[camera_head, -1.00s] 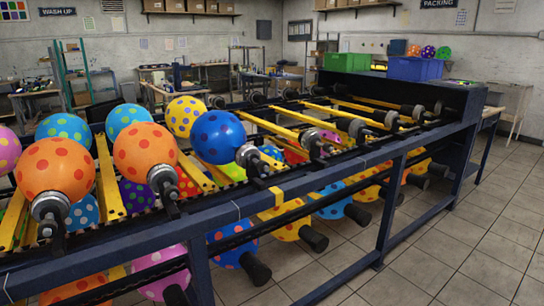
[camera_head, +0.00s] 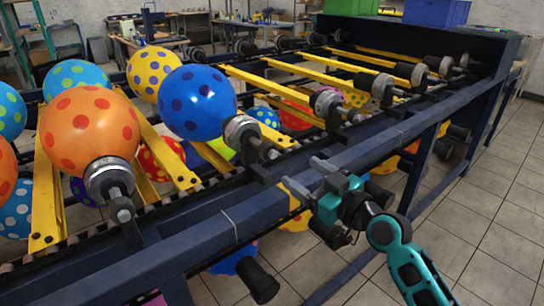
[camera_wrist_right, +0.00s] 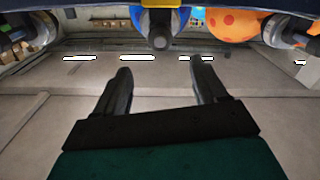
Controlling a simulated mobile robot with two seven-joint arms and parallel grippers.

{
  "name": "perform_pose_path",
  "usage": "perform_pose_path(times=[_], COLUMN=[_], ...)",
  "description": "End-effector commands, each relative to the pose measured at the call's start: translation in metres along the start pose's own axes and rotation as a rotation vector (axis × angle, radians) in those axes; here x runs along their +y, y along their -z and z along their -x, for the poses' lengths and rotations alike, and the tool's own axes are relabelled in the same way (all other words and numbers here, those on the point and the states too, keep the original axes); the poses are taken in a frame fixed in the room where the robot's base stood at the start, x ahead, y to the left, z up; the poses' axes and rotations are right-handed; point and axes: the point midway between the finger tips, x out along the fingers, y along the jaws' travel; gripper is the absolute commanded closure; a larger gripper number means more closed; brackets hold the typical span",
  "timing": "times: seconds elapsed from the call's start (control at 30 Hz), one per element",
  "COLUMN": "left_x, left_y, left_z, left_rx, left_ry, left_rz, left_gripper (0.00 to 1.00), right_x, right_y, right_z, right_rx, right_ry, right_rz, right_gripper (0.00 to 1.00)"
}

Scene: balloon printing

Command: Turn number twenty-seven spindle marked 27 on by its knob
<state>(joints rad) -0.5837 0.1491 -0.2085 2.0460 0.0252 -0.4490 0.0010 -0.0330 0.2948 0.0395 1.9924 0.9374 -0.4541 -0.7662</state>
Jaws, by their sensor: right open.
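My right gripper (camera_head: 308,177) is open and empty beside the front rail of the balloon machine. In the right wrist view its two fingers (camera_wrist_right: 160,68) are spread, with a spindle's round dark knob end (camera_wrist_right: 160,42) ahead between them, apart from them. Behind that knob is a blue body. In the head view a spindle (camera_head: 240,133) carries a blue balloon with dark dots (camera_head: 198,103); its knob end (camera_head: 269,151) points at the rail. To its right is a bare spindle (camera_head: 327,104). I can read no number, so I cannot tell which spindle is 27. My left gripper is not in view.
The dark blue front rail (camera_head: 235,228) runs between the floor and the spindles. An orange dotted balloon (camera_head: 88,128) sits on the spindle to the left. Lower balloons and black ends hang below the rail. The tiled floor (camera_head: 480,215) at right is clear.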

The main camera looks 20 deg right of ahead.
Motion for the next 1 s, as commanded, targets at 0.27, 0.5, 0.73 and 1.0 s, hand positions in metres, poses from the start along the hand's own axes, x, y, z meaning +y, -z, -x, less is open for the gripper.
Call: perform_pose_path(times=[0.27,0.5,0.73,1.0], left_x=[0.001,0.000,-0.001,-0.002], left_y=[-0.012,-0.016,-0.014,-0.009], left_z=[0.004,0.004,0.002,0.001], left_rx=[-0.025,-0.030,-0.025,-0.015], left_ry=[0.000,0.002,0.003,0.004], left_rz=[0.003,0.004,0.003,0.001], left_gripper=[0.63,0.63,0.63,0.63], right_x=[-0.001,-0.001,-0.001,-0.001], right_y=[0.001,0.000,0.000,0.000], right_z=[-0.054,-0.096,-0.113,-0.115], right_rx=[0.002,0.000,-0.001,-0.002], right_ry=[0.000,0.001,0.001,0.001], right_rz=[-0.006,-0.005,-0.003,-0.002], right_gripper=[0.29,0.29,0.29,0.29])
